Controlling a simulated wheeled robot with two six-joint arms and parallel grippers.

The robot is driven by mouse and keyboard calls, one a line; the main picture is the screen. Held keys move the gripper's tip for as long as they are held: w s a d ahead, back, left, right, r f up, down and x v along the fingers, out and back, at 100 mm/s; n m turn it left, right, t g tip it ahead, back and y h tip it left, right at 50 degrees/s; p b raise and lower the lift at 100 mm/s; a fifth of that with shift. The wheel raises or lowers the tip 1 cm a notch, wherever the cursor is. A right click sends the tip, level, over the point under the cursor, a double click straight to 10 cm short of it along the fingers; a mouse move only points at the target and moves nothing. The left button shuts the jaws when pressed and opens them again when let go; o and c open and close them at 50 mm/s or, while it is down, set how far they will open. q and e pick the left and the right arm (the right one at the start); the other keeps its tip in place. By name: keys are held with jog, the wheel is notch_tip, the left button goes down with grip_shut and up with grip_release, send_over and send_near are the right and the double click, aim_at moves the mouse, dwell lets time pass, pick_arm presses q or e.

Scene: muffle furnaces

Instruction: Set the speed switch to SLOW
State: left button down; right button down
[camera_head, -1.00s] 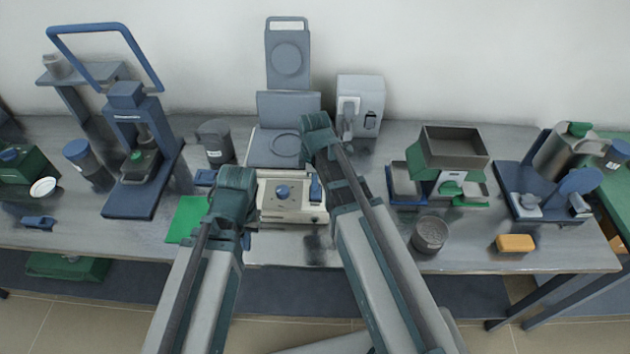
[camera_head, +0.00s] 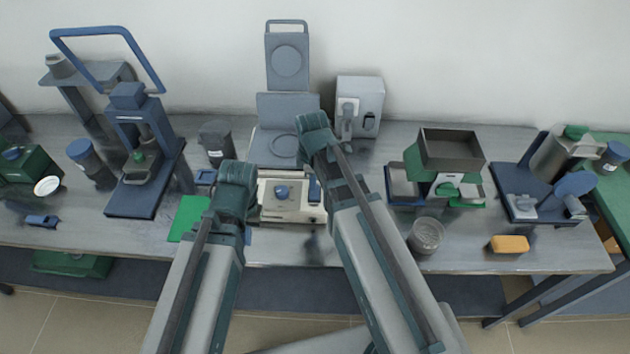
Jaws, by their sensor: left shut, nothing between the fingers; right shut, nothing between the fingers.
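A beige control unit (camera_head: 291,208) stands near the front middle of the table. It has a blue round knob (camera_head: 282,192) on its top and a small blue switch (camera_head: 314,188) near its right end. I cannot read its position or any label. My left gripper (camera_head: 234,190) is at the unit's left side and covers part of its left edge. My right gripper (camera_head: 314,132) is above and behind the unit, toward its right, apart from the switch in the picture. Both look shut and empty, with their fingertips hard to make out. My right arm passes close beside the unit's right edge.
A grey plate (camera_head: 275,150) with a raised back is behind the unit. A green mat (camera_head: 188,218) lies to the left. A grey box (camera_head: 360,105) stands behind right. A green-and-grey hopper (camera_head: 450,155), a round tin (camera_head: 426,236) and a yellow block (camera_head: 509,244) are to the right.

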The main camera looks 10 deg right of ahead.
aim_at(314, 195)
notch_tip(314, 195, up, 12)
jog(key=s+p, duration=0.1)
jog(key=p, duration=0.9)
jog(key=shift+s+a+f, duration=0.2)
jog(key=shift+s+f, duration=0.05)
jog(key=shift+s, duration=0.05)
jog(key=shift+w+d+r+t+p, duration=0.1)
jog(key=shift+w+d+t+p, duration=0.2)
jog(key=shift+w, duration=0.4)
jog(key=f+b, duration=0.4)
jog(key=w+f+b, duration=0.1)
jog(key=f+b, duration=0.8)
jog(key=shift+w+d+f+b, duration=0.2)
jog(key=shift+w+f+b, duration=0.15)
jog(key=shift+w, duration=0.05)
jog(key=shift+f, duration=0.1)
